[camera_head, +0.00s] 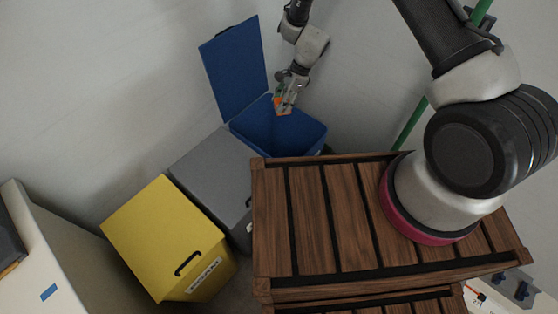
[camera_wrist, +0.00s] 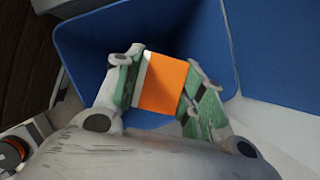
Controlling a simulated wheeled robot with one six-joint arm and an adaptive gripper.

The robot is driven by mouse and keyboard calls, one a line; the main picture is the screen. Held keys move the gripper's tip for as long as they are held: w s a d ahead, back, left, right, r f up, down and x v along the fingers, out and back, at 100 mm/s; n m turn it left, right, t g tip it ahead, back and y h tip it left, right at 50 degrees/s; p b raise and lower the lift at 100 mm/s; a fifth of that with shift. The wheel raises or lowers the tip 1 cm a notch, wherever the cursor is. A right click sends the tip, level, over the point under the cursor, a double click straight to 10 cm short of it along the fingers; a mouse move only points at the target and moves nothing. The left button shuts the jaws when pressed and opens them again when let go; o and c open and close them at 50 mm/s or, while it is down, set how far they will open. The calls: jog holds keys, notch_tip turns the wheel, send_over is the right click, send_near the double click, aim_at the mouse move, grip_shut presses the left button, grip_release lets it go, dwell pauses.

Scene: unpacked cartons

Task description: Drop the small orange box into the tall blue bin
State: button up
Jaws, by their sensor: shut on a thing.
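The small orange box (camera_wrist: 163,83) is held between the two fingers of my gripper (camera_wrist: 160,88) in the wrist view. In the head view, my gripper (camera_head: 283,104) is shut on the orange box (camera_head: 278,103), which is small and partly covered by the fingers. The tall blue bin (camera_head: 308,136) stands at the back with its lid (camera_head: 233,70) raised against the wall. My gripper is over the open mouth of the bin. In the wrist view the blue bin (camera_wrist: 85,50) surrounds the box, with its dark inside beyond it. The bin's bottom is too dark to make out.
A grey bin (camera_head: 213,170) with a shut lid stands beside the blue one, then a yellow bin (camera_head: 165,230), also shut. A slatted wooden surface (camera_head: 310,215) is in front of the blue bin. A pale cabinet (camera_head: 60,270) is at the lower left.

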jog(key=shift+f, duration=2.4)
jog(key=o, duration=1)
jog(key=shift+c, duration=0.2)
jog(key=v, duration=1.2)
